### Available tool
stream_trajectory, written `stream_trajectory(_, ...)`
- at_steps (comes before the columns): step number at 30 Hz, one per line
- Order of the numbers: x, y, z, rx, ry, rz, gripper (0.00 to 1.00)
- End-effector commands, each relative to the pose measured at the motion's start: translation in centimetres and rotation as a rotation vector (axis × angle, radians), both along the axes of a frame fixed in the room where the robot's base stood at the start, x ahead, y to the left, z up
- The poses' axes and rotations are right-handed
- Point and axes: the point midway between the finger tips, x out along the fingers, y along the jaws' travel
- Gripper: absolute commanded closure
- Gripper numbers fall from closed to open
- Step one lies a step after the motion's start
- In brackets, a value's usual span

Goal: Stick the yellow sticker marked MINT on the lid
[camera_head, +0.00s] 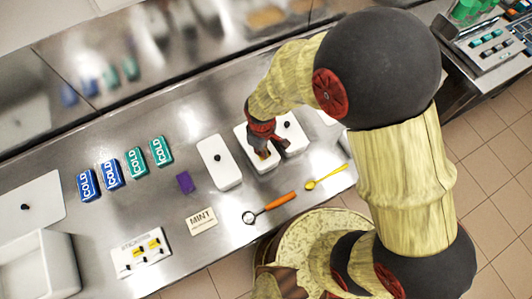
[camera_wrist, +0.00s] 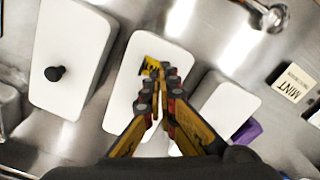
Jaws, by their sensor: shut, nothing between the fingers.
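A yellow sticker with dark lettering (camera_wrist: 150,65) lies on the middle white lid (camera_wrist: 117,92) in the wrist view; its lettering is too small to read. My gripper (camera_wrist: 161,76) is shut and empty, with its fingertips right at the sticker's edge; I cannot tell whether they touch. In the head view my gripper (camera_head: 276,152) is over the middle of three white lidded tubs and hides much of its lid (camera_head: 258,165). The sticker itself is hidden there. A sticker sheet (camera_head: 128,264) with several yellow stickers lies at the front left.
White lids with black knobs stand left (camera_head: 219,174) and right (camera_head: 296,138) of the middle one. Several COLD packs (camera_head: 111,175) lie left.

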Motion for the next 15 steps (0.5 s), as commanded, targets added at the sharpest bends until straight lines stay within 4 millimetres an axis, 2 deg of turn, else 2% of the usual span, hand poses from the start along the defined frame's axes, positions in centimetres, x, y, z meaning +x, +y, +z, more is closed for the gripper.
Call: stream_trajectory(15, 0.0, 0.0, -0.34, 0.0, 0.0, 0.0, 1.0)
